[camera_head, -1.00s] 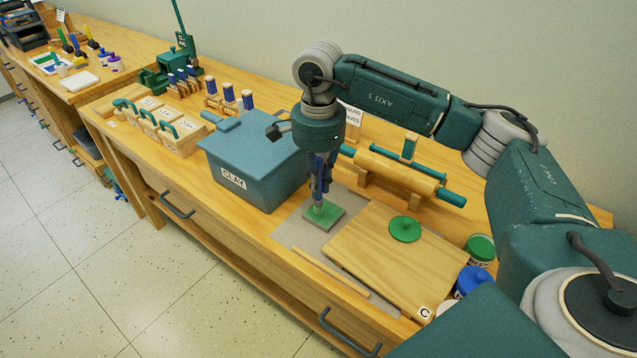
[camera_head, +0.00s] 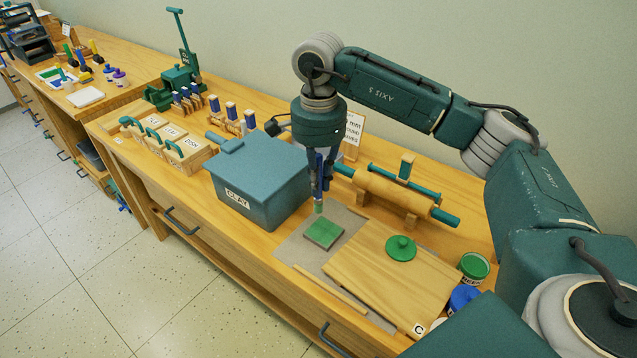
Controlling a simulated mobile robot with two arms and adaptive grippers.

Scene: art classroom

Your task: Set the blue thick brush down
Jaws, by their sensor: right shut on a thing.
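My right gripper (camera_head: 321,177) points down over the bench and is shut on the blue thick brush (camera_head: 319,171). The brush is upright, and its green-stained tip (camera_head: 318,208) hangs a little above the far edge of a green-topped square tile (camera_head: 323,233). The tile lies on a grey mat (camera_head: 299,248). The gripper's fingers hide part of the brush handle. My left gripper is not in view.
A blue CLAY bin (camera_head: 258,185) stands left of the gripper. A rolling pin on a stand (camera_head: 385,193) lies to the right. A wooden board (camera_head: 385,275) holds a green lid (camera_head: 401,248). Open green (camera_head: 473,267) and blue (camera_head: 463,298) jars stand at the right.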

